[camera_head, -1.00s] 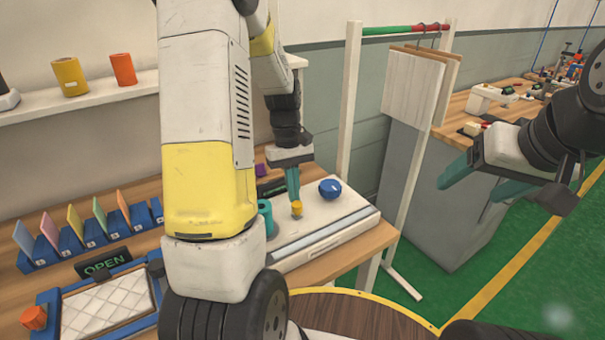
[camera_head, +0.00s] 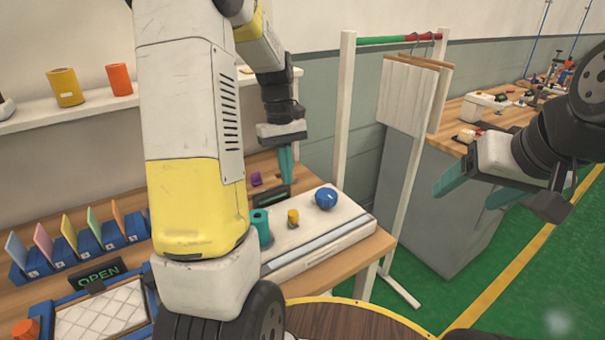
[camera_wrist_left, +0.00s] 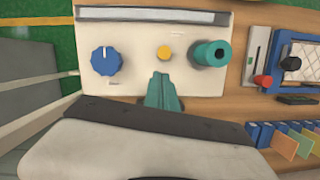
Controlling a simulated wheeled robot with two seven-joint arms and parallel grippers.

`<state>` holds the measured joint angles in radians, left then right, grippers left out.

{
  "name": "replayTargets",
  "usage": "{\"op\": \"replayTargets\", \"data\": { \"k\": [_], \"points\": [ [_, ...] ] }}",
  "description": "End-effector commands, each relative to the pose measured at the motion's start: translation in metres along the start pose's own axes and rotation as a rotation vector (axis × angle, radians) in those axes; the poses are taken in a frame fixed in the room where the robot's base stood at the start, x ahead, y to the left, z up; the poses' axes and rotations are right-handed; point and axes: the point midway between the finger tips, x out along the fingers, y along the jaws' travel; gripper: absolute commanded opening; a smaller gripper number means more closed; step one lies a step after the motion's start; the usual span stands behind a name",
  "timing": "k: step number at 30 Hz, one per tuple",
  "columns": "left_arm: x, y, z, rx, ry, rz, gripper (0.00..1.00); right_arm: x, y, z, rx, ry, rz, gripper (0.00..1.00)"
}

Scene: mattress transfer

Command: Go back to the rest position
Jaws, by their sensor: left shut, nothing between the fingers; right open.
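My left gripper (camera_head: 286,165) is shut and empty, with its teal fingers pointing down behind a white panel (camera_head: 322,232) on the wooden table. The panel carries a blue knob (camera_head: 326,198), a small yellow button (camera_head: 293,217) and a teal cylinder (camera_head: 261,227). In the left wrist view the shut fingers (camera_wrist_left: 162,92) are near the panel's edge, apart from the blue knob (camera_wrist_left: 106,61), yellow button (camera_wrist_left: 164,52) and teal cylinder (camera_wrist_left: 211,53). My right gripper (camera_head: 473,190) is open and empty at the right, over the green floor. My left arm hides part of the table.
A white rack (camera_head: 345,120) with hanging boards (camera_head: 408,95) stands right of the table. A grey-sided workbench (camera_head: 425,205) is beyond it. Coloured cards in blue holders (camera_head: 88,240), an OPEN sign (camera_head: 99,275) and a quilted tray (camera_head: 100,318) are at left. A shelf (camera_head: 90,107) holds cups.

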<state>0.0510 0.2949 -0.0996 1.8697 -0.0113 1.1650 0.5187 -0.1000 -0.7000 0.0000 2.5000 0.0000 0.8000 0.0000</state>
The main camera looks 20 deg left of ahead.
Motion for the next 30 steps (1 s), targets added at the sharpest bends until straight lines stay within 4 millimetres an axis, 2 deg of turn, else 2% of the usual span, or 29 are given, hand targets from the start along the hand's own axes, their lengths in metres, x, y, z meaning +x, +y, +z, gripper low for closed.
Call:
{"op": "replayTargets", "data": {
  "k": [9,14,21,30],
  "points": [
    [-0.001,0.000,0.000,0.002,0.003,0.001,0.00,0.000,0.000,0.000,0.000,0.000,0.000,0.73],
    [-0.015,-0.001,0.014,0.049,0.043,0.031,0.00,0.000,0.000,0.000,0.000,0.000,0.000,0.73],
    [-0.055,-0.007,0.068,0.242,0.208,0.129,0.00,0.000,0.000,0.000,0.000,0.000,0.000,0.73],
    [-0.081,-0.023,0.140,0.501,0.451,0.223,0.00,0.000,0.000,0.000,0.000,0.000,0.000,0.73]
  ]
}}
